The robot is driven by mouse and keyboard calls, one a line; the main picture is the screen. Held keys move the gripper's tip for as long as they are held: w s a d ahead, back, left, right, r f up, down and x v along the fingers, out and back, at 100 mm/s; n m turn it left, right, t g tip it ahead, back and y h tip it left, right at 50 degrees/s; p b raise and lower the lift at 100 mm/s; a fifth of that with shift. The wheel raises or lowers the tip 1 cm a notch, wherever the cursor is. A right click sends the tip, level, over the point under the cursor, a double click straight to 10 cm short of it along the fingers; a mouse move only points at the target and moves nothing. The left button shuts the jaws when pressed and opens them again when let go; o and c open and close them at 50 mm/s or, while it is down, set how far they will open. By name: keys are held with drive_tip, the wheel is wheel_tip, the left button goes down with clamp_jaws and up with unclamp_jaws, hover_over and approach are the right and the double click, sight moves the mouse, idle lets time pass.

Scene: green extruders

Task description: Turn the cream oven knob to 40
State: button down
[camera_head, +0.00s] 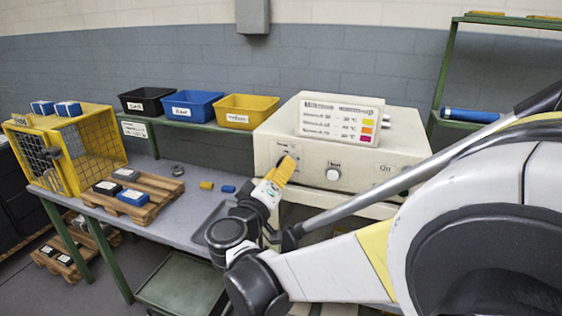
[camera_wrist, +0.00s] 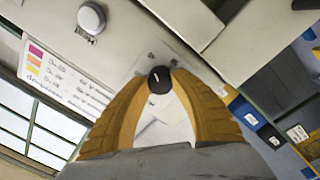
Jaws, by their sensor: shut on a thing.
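The cream oven (camera_head: 262,148) stands at the back right of the bench. Its front has a dark round knob on the left, seen in the wrist view (camera_wrist: 160,80) with a short pale mark on its face. In the head view my gripper covers this knob. My gripper (camera_head: 289,158) has yellow fingers, shut on the dark knob with one fingertip on each side; they also show in the wrist view (camera_wrist: 161,77). The scale numbers around the knob are too blurred to read. A second, white knob (camera_head: 333,174) is to the right and also shows in the wrist view (camera_wrist: 92,17).
A warm-up sign (camera_head: 340,118) with coloured squares stands on the oven. Black (camera_head: 146,102), blue (camera_head: 192,106) and yellow (camera_head: 247,111) bins line the shelf to the left. A yellow cage (camera_head: 97,150) and a pallet (camera_head: 160,187) with blocks are on the bench.

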drive_tip(key=shift+f, duration=0.1)
idle(0.3)
drive_tip(key=c, duration=1)
unclamp_jaws()
drive_tip(key=v, duration=1.2)
drive_tip(key=shift+d, duration=0.1)
